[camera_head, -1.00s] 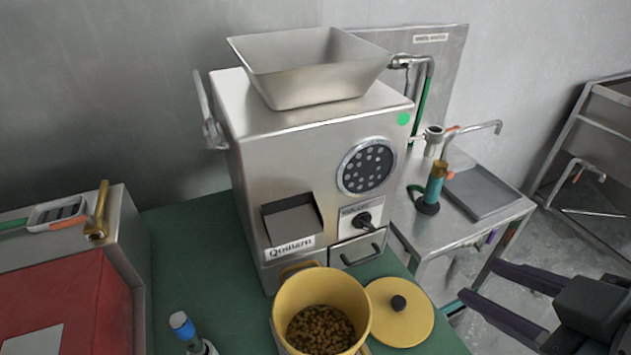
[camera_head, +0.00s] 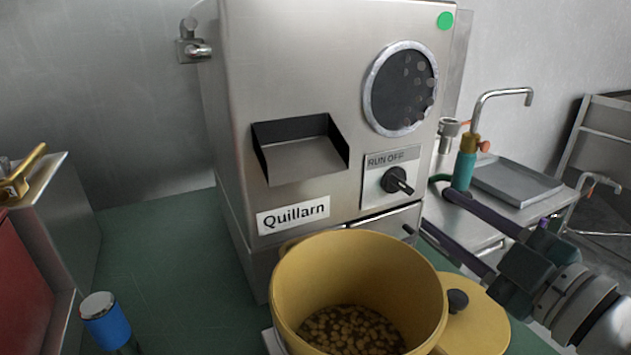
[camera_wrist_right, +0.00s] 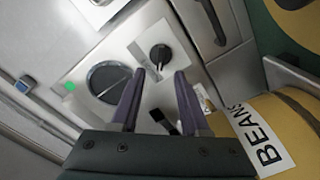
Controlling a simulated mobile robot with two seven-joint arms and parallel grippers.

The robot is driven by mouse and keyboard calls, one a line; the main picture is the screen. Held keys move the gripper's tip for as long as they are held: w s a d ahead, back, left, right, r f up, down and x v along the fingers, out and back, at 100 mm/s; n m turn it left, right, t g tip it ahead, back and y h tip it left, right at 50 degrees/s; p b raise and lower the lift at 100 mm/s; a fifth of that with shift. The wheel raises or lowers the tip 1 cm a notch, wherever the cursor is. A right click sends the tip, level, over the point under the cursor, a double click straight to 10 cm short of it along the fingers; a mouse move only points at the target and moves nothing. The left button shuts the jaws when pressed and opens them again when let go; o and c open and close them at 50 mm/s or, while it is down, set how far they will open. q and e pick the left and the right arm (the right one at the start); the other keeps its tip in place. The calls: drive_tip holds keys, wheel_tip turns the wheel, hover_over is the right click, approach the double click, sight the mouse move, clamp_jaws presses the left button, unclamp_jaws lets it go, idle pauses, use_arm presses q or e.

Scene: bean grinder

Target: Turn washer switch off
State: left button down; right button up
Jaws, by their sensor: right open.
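The switch is a black knob (camera_head: 397,181) on a pale plate labelled RUN OFF, on the front of the steel machine (camera_head: 300,85). Its handle sticks out toward the lower right in the head view. My right gripper (camera_head: 437,212) is open and empty, just right of the knob and apart from it in the head view. In the right wrist view the knob (camera_wrist_right: 160,57) shows just beyond the gap between my two fingertips (camera_wrist_right: 160,73). Whether a finger touches it I cannot tell, but none appears to. My left gripper is not in view.
A yellow pot (camera_head: 350,280) of beans stands in front of the machine, with its yellow lid (camera_head: 485,325) beside it under my right gripper. A drawer handle lies below the knob. Green table (camera_head: 155,260) is clear at left.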

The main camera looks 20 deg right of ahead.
sight(407, 189)
drive_tip(key=w, duration=0.4)
drive_tip(key=w+b, duration=0.1)
drive_tip(key=w, duration=0.1)
drive_tip(key=shift+w+a, duration=0.3)
drive_tip(key=shift+w, duration=0.1)
clamp_jaws()
